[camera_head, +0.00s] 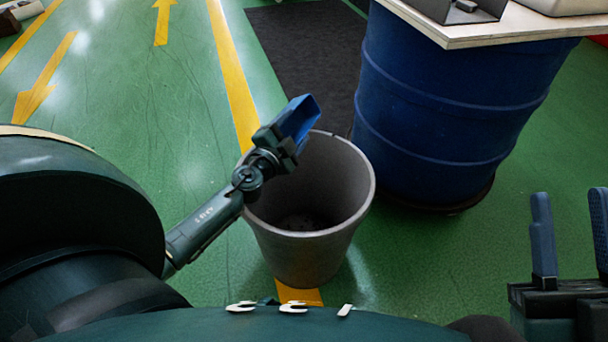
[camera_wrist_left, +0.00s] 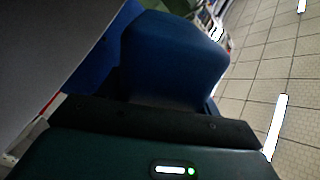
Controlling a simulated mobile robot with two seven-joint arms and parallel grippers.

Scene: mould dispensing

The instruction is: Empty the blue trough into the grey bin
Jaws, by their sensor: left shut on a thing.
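The blue trough (camera_head: 300,117) is held by my left gripper (camera_head: 284,137) over the back left rim of the grey bin (camera_head: 307,253). The trough is tilted, and I cannot see what is in it. The bin stands upright on the floor, and its inside looks dark with no clear contents. In the left wrist view the trough (camera_wrist_left: 172,60) fills the middle, in front of the gripper. My right gripper (camera_head: 572,232) is at the right edge of the head view, its two fingers apart with nothing between them.
A blue drum (camera_head: 440,110) stands to the right behind the bin and bears a pale board (camera_head: 480,27) with a metal tray (camera_head: 458,10). A dark mat (camera_head: 305,55) lies behind the bin. The green floor to the left, with yellow markings, is mostly clear.

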